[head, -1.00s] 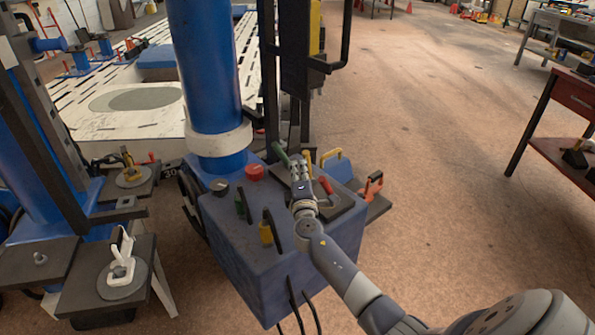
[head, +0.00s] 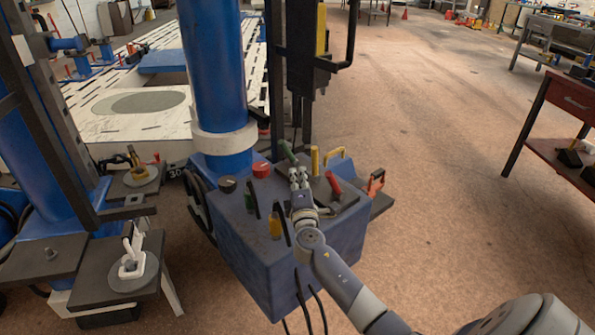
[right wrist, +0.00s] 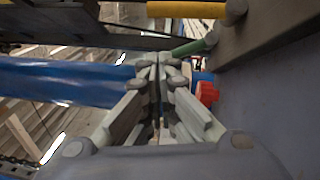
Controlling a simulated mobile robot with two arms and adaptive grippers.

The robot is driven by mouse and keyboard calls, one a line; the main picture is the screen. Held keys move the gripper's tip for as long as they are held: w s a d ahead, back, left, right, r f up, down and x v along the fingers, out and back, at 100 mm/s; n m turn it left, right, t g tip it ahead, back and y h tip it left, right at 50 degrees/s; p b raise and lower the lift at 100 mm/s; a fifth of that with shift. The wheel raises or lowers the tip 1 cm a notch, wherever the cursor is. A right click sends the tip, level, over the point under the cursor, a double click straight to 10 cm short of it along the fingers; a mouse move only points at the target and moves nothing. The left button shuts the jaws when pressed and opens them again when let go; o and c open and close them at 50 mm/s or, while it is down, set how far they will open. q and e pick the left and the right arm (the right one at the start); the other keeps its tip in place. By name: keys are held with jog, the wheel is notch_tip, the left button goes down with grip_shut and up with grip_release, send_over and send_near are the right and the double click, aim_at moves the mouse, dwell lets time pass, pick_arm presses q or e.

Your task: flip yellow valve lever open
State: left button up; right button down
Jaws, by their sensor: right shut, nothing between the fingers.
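The yellow valve lever (head: 315,160) stands up from the dark plate on top of the blue box, between a green lever (head: 287,152) and a red lever (head: 333,182). In the right wrist view the yellow lever (right wrist: 186,9) lies across the top edge, with the green lever (right wrist: 192,47) below it. My right gripper (head: 298,173) is shut and empty, just in front of the green and yellow levers. In the wrist view its fingertips (right wrist: 159,62) meet close to the green lever, and apart from the yellow one. My left gripper is not in view.
The blue box (head: 262,243) also carries a red button (head: 261,169), a black knob (head: 227,185) and small green and yellow parts. An orange clamp (head: 375,182) sits on its right. A thick blue column (head: 212,70) rises behind. Open floor lies to the right.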

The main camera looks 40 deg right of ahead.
jog(key=v, duration=0.6)
jog(key=shift+s, duration=0.35)
